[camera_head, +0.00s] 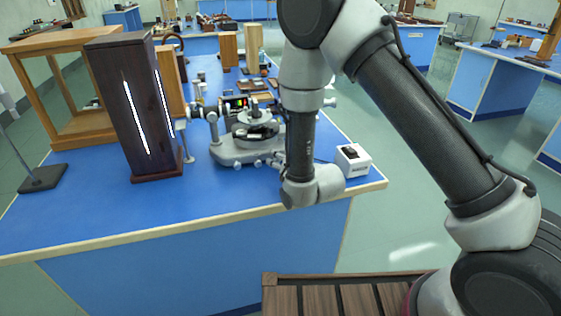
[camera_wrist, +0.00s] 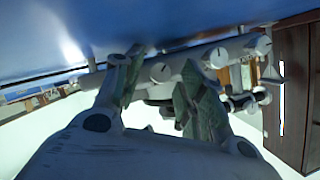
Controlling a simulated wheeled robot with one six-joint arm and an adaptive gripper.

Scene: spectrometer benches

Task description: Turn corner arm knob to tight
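The grey spectrometer (camera_head: 232,150) stands on the blue bench, partly hidden behind my arm in the head view. Small knobs (camera_head: 258,163) show along the front of its base. In the wrist view, which is upside down, a pale grey base part (camera_wrist: 190,62) runs across with several round knobs bearing dark marks. One knob (camera_wrist: 160,72) appears between the fingers of my gripper (camera_wrist: 162,64). The fingers are apart, and I cannot tell whether they touch the knob. Which knob is the corner arm knob is not clear. My gripper is hidden in the head view.
A tall dark lamp housing (camera_head: 135,110) with a lit slit stands left of the spectrometer. A small white box (camera_head: 353,160) with a black switch sits near the bench's right corner. A wooden frame (camera_head: 70,90) stands at the left. The bench's front left (camera_head: 90,215) is clear.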

